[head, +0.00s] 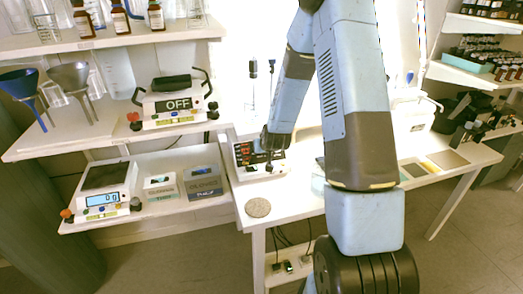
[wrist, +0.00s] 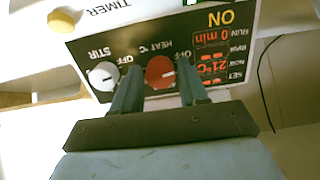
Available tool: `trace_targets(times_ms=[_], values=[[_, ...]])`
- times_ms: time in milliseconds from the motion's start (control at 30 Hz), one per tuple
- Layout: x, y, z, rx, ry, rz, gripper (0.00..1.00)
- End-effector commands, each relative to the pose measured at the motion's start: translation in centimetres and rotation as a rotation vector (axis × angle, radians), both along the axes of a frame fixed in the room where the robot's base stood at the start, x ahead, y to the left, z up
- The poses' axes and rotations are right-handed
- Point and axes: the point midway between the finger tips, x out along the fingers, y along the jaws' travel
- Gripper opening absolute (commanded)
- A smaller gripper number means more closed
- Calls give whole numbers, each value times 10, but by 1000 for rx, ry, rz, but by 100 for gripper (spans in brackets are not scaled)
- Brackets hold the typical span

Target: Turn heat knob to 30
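The heat knob (wrist: 160,72) is red, on the black front panel (wrist: 130,58) of a white hotplate stirrer, seen upside down in the wrist view. It has a pale pointer mark and is labelled HEAT °C, with OFF beside it. My gripper (wrist: 158,72) is open, its two dark fingers on either side of the knob, with small gaps showing; I cannot tell whether either touches it. The red display (wrist: 212,65) seems to show 21°C and 0 min. In the head view the stirrer (head: 246,158) is on the white table, partly hidden by my gripper (head: 271,158).
A white STIR knob (wrist: 103,76) is beside the heat knob, and a yellow knob (wrist: 62,20) is near TIMER. Another device (head: 172,104) showing OFF stands on the left shelf, above a scale (head: 104,194). A round cork mat (head: 258,207) lies in front of the stirrer.

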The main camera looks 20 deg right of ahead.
Motion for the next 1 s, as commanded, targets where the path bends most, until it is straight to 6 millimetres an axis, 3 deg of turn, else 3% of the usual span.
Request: trace_targets(times_ms=[367,400,667,1000], values=[[0,0,0,0,0,0,6],[0,8,0,0,0,4,4],[0,1,0,25,0,-20,4],[0,0,0,187,0,-155,4]])
